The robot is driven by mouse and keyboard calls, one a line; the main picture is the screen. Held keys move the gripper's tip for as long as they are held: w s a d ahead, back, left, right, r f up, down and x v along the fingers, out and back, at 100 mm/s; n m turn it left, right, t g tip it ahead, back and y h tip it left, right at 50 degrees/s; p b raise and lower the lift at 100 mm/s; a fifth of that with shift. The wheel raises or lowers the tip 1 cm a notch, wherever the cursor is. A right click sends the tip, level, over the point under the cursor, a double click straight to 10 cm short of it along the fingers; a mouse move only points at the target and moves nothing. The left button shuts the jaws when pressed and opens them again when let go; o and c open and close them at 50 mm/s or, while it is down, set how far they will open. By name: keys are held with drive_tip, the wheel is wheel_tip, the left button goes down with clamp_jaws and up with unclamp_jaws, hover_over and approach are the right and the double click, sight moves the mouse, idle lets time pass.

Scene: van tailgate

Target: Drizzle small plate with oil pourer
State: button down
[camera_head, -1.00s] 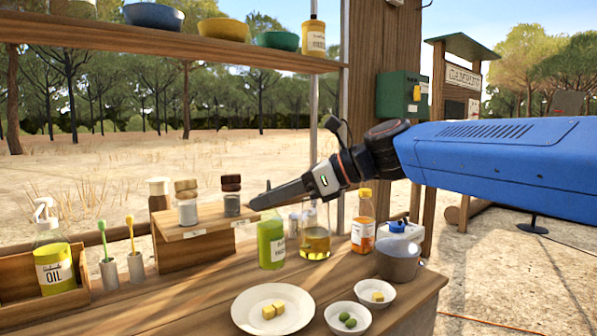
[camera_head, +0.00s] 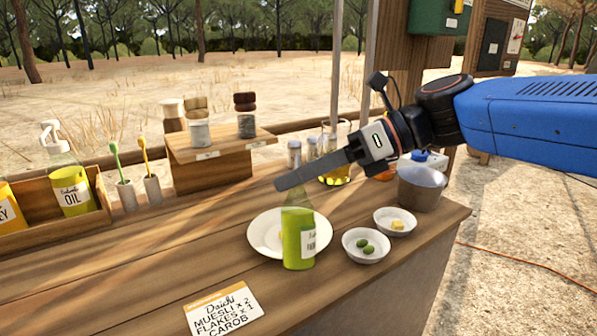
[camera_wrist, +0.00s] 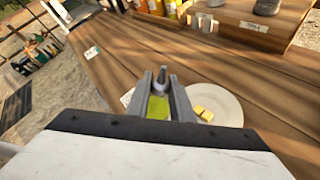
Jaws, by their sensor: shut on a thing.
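A green bottle (camera_head: 298,238) with a white label and a see-through cone top hangs upright below my gripper (camera_head: 281,186), which is shut on its top. In the head view it overlaps the front right of the small white plate (camera_head: 258,231) and hides part of it. I cannot tell its height above the plate or table. In the wrist view a yellow-green patch of the bottle (camera_wrist: 158,106) shows between the fingers (camera_wrist: 161,82). The plate (camera_wrist: 230,105) lies just right of them there, with yellow cubes (camera_wrist: 203,114) on it.
Right of the plate stand a bowl with green pieces (camera_head: 366,258), a bowl with a yellow piece (camera_head: 396,232) and a grey pot (camera_head: 421,190). Behind are a flask of yellow liquid (camera_head: 337,178) and a wooden riser (camera_head: 210,170). A written card (camera_head: 223,310) lies in front.

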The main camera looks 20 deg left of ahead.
drive_tip(key=w+f+m+g, duration=0.1)
drive_tip(key=f+m+g, duration=0.1)
drive_tip(key=w+a+f+m+g, duration=0.1)
drive_tip(key=f+m+g, duration=0.1)
drive_tip(key=f+m, duration=0.1)
drive_tip(key=w+f+m+g+h, duration=0.1)
drive_tip(key=w+f+m+g, duration=0.1)
drive_tip(key=shift+a+f+m, duration=0.2)
drive_tip(key=shift+f+m, duration=0.05)
drive_tip(key=shift+m, duration=0.05)
wheel_tip(320, 180, down, 2)
drive_tip(key=m+g, duration=0.2)
drive_tip(key=m, duration=0.1)
drive_tip(key=shift+s+a, duration=0.25)
drive_tip(key=shift+s, duration=0.15)
idle(0.3)
drive_tip(key=shift+d, duration=0.55)
drive_tip(key=shift+w, duration=0.65)
drive_tip(key=shift+s+a, duration=0.3)
drive_tip(key=shift+s, duration=0.05)
idle(0.3)
drive_tip(key=shift+w, duration=0.15)
